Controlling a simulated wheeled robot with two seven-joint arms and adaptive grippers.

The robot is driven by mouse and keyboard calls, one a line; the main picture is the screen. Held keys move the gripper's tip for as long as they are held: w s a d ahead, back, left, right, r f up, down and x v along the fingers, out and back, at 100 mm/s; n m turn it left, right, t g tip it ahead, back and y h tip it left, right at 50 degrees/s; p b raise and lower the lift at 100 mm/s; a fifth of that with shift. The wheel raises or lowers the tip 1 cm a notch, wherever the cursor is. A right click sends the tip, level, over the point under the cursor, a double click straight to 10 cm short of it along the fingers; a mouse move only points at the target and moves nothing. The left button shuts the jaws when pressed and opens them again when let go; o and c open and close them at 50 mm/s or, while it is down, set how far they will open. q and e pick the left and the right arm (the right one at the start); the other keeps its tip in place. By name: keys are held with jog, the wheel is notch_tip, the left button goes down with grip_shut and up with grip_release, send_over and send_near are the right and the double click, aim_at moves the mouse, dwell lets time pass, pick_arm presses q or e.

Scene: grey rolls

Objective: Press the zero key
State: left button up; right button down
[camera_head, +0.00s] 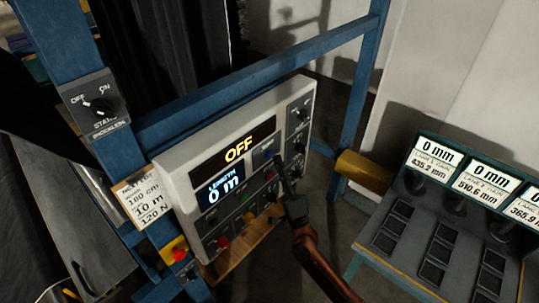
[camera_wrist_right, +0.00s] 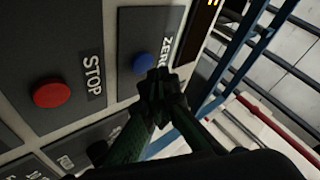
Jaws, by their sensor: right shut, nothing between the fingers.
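The control panel (camera_head: 182,168) is a pale box on a blue frame. Its display (camera_head: 237,150) reads "OFF", and a lower screen (camera_head: 220,188) reads "LENGTH 0 m". The zero key (camera_wrist_right: 143,62) is a round blue button beside the label "ZERO" in the right wrist view. My right gripper (camera_wrist_right: 158,82) is shut and empty, its tips right by the blue button and hiding part of its edge. In the head view the right gripper (camera_head: 280,163) is in front of the panel's right part. I cannot tell whether it touches the key. My left gripper is out of view.
A red STOP button (camera_wrist_right: 52,94) sits beside the zero key. More coloured buttons line the panel's lower part. An OFF/ON switch box (camera_head: 93,104) and a paper card (camera_head: 143,197) are at left. A console with several displays (camera_head: 436,155) stands at right.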

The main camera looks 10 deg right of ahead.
jog(key=s+d, duration=0.1)
jog(key=s, duration=0.1)
jog(key=s+d, duration=0.2)
dwell(0.6)
dwell(0.6)
